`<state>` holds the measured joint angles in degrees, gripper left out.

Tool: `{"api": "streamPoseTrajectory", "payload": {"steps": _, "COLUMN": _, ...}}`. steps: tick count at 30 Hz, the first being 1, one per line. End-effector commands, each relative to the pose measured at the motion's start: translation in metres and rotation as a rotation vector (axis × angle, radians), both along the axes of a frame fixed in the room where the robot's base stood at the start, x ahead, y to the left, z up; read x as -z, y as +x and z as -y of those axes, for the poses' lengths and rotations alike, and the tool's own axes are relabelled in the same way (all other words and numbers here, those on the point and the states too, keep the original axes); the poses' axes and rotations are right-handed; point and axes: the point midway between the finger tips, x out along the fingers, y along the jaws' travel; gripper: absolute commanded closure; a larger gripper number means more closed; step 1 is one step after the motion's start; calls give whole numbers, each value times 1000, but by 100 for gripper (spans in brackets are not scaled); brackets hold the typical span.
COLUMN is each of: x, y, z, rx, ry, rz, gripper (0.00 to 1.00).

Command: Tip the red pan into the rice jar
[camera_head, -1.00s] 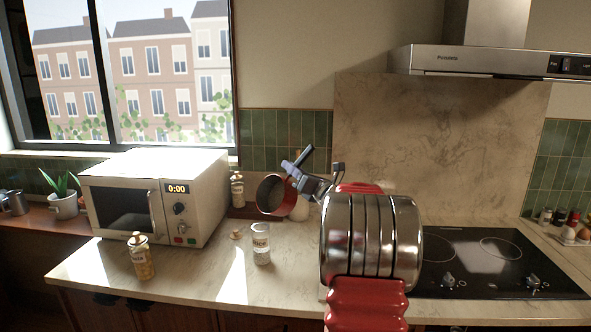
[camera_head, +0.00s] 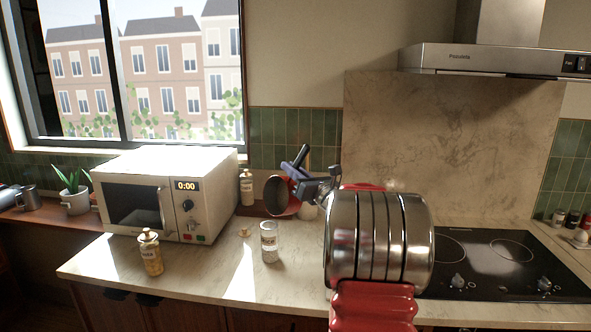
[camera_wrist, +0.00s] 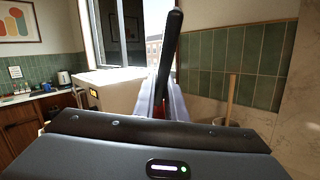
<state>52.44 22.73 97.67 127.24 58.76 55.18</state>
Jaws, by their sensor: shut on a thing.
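The red pan (camera_head: 286,200) hangs in the air on its side in the head view, its dark opening facing left. My gripper (camera_head: 304,180) is shut on its handle, which points up and also shows in the wrist view (camera_wrist: 170,45). The open glass rice jar (camera_head: 269,246) stands upright on the counter, below and slightly left of the pan. Some pale content shows low in the jar. The pan's contents cannot be made out. In the wrist view the pan is mostly hidden behind my gripper.
A microwave (camera_head: 150,200) stands at the left. A corked jar (camera_head: 151,255) is at the front left, another (camera_head: 247,188) beside the microwave. A small cork-coloured piece (camera_head: 244,232) lies left of the rice jar. The black hob (camera_head: 500,262) is at the right.

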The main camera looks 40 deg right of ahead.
Motion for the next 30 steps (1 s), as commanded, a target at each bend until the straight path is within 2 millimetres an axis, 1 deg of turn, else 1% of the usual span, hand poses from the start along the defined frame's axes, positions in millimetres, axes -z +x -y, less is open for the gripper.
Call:
{"api": "streamPoseTrajectory", "payload": {"steps": 1, "x": -2, "y": 0, "z": -2, "rx": -1, "ry": -13, "rz": 3, "gripper": 100}}
{"api": "streamPoseTrajectory", "payload": {"steps": 30, "x": -4, "y": 3, "z": -40, "rx": 0, "ry": -240, "rz": -12, "gripper": 100}}
